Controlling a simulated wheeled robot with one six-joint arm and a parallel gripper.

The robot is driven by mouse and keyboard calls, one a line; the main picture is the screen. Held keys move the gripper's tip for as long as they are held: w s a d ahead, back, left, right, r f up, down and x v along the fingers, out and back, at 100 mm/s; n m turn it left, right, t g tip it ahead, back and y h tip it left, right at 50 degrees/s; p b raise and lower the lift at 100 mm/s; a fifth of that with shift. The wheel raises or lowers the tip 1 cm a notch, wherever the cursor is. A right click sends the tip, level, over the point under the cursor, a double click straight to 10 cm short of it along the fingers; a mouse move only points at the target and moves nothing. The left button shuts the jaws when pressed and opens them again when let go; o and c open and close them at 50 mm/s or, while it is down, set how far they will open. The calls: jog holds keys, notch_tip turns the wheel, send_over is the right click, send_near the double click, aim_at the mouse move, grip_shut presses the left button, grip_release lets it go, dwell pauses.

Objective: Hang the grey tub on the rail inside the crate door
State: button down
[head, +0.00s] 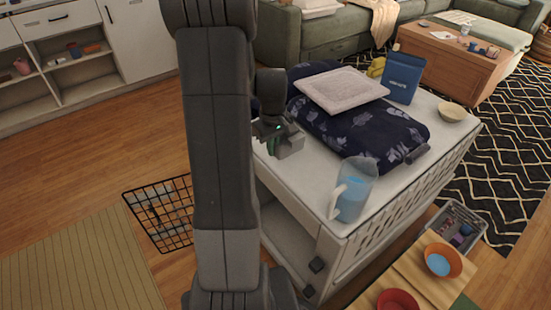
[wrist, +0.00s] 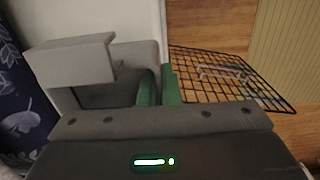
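The grey tub (wrist: 75,62) fills the left of the wrist view, with a hooked lip on its far left side. In the head view the tub (head: 290,146) is at the near left edge of the white crate top; whether it touches the top is unclear. My gripper (wrist: 159,86) has its green fingers close together on either side of the tub's right wall. In the head view my gripper (head: 272,133) is partly hidden by my arm. The black wire crate door (head: 160,228) stands open at the left. A grey rail (wrist: 225,72) shows on it in the wrist view.
Wood floor (head: 120,145) is clear left of the door.

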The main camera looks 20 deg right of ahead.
aim_at(273, 167)
jog(key=shift+f+b, duration=0.35)
jog(key=shift+f, duration=2.05)
jog(key=shift+f, duration=0.15)
jog(key=c, duration=1.6)
grip_release()
jog(key=shift+c, duration=0.2)
notch_tip(273, 167, up, 12)
jog(key=shift+r+p, duration=0.2)
jog(key=shift+p, duration=0.95)
jog(key=shift+f, duration=0.1)
